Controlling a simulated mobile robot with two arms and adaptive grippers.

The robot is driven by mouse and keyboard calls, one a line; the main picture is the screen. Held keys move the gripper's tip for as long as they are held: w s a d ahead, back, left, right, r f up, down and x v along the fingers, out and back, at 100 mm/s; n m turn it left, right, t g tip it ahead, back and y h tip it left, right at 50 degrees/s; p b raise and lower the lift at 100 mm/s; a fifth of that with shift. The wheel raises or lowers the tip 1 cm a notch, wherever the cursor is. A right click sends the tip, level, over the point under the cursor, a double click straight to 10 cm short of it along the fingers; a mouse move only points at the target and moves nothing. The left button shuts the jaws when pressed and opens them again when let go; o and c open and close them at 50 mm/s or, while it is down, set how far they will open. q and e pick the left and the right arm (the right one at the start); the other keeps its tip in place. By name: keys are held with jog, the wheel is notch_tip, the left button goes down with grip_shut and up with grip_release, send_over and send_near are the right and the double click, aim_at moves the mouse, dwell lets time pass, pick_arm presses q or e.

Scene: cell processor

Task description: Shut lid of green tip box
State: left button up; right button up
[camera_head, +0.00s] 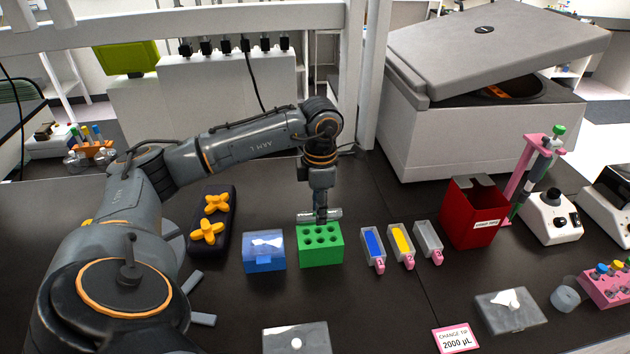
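The green tip box (320,254) stands on the dark bench near the middle, with several round holes in its top face. No closed lid shows over the holes; I cannot make out its lid clearly. My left gripper (320,214) points down at the back edge of the box, just above or behind its top. A grey, bar-like shape lies across its tip; I cannot tell if this is the fingers or part of a lid. Whether it touches the box is unclear. My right gripper is not in view.
A blue box (264,255) with its lid down stands just left. Blue, yellow and clear narrow containers (402,244) and a red bin (474,214) stand right. Grey boxes (297,340) (511,312) lie in front.

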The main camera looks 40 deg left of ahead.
pick_arm(q)
jog(key=r+p, duration=0.1)
jog(key=s+d+r+p, duration=0.1)
jog(key=r, duration=0.1)
jog(key=r+p, duration=0.1)
jog(key=r, duration=0.1)
jog(key=shift+s+d, duration=0.15)
jog(key=shift+d, duration=0.1)
dwell(0.8)
dwell(0.4)
